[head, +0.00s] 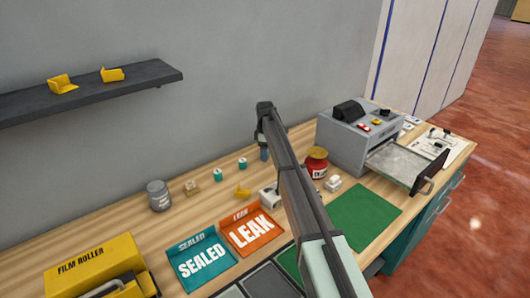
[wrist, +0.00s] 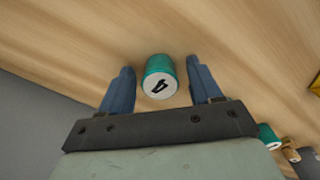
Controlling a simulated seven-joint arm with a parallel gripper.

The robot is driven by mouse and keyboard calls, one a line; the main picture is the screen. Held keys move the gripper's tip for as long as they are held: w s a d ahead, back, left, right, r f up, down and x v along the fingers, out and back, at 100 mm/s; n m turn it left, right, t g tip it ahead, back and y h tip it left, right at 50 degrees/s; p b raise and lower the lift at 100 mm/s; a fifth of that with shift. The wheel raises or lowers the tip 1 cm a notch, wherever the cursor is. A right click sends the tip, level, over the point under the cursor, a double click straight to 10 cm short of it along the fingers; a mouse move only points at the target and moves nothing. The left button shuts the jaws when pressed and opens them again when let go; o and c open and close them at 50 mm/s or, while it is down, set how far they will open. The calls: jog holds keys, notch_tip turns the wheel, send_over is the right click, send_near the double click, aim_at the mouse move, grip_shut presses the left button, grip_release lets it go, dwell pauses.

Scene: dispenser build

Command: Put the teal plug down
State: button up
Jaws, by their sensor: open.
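A teal plug (wrist: 159,75) with a pale end face and a dark mark like a 4 is between the two blue fingers of my gripper (wrist: 155,88) in the wrist view. The fingers are apart, with a gap on each side of the plug. A second teal plug (wrist: 269,136) is at lower right. In the head view, my gripper (head: 264,153) points down over the back of the bench. Two teal plugs (head: 218,174) (head: 242,163) stand to its left. I cannot tell which of them, if either, is the one between the fingers.
A grey can (head: 158,195), a wooden block (head: 192,187) and a yellow bracket (head: 242,191) stand nearby. A SEALED tray (head: 203,262), a LEAK tray (head: 250,234) and a film roller (head: 90,268) are in front. A red-yellow pot (head: 316,163) and grey machine (head: 350,137) are right.

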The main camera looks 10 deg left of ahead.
notch_tip(320, 180, up, 12)
jog(key=shift+r, duration=0.15)
dwell(0.4)
